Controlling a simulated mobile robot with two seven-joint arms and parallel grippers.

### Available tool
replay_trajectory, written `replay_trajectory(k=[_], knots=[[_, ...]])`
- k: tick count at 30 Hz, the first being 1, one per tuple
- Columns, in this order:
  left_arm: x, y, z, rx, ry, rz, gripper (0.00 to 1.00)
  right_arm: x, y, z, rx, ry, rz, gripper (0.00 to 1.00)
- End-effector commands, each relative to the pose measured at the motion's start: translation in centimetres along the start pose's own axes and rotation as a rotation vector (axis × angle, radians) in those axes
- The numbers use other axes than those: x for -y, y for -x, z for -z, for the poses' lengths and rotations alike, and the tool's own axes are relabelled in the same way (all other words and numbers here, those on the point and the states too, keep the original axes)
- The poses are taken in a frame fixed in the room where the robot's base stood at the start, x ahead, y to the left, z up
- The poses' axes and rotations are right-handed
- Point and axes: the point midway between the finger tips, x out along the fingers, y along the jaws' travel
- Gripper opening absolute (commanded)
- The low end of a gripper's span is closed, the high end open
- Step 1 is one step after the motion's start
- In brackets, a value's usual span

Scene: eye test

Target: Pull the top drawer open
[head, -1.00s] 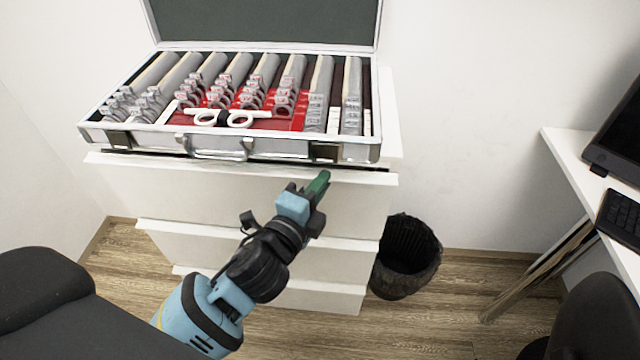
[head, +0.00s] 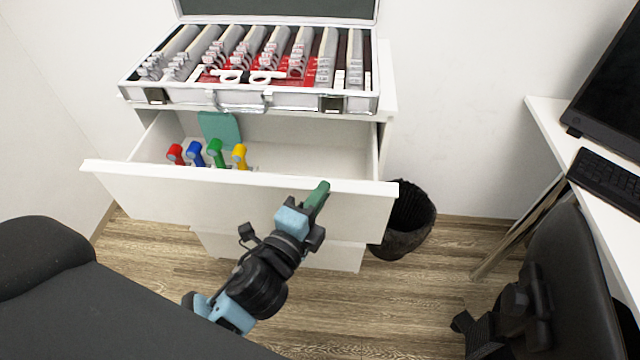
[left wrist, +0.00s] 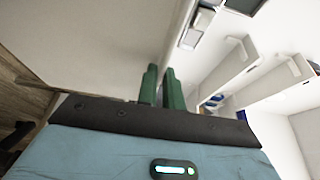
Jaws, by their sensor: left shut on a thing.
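The white top drawer (head: 230,200) stands well out from its white cabinet (head: 390,75), and its inside shows from above. My left gripper (head: 318,192) has green fingers and is shut on the top edge of the drawer front, right of its middle. In the left wrist view the two green fingers (left wrist: 160,88) stand close together at the panel edge, with the drawer inside to the right. The exact contact is partly hidden. My right gripper is not in view.
Red, blue, green and yellow handled items (head: 215,152) and a teal piece (head: 220,127) lie in the drawer. An open lens case (head: 300,100) sits on the cabinet. A black bin (head: 405,225) stands right of it. A desk (head: 545,115) and dark chairs (head: 575,260) flank the floor.

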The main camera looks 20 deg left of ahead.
Motion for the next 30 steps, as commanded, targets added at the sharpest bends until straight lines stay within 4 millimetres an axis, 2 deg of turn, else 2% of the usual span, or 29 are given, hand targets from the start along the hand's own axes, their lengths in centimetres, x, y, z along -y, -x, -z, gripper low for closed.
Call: replay_trajectory(k=[9,23,24,27,28,30], knots=[[0.1,1.7,0.7,0.0,-0.001,0.001,0.0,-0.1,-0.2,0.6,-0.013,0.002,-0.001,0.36],[0.0,1.9,0.8,0.0,-0.001,0.001,0.0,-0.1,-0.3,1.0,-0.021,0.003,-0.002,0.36],[0.1,1.9,0.8,0.0,-0.001,0.001,0.12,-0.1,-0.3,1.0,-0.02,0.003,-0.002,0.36],[0.1,1.9,0.8,0.0,-0.001,0.001,0.25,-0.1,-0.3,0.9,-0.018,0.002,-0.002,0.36],[0.1,1.9,0.8,0.0,-0.001,0.002,0.29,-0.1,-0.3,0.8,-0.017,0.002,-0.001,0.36],[0.1,1.9,0.8,0.0,-0.001,0.002,0.3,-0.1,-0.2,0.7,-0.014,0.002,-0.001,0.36]])
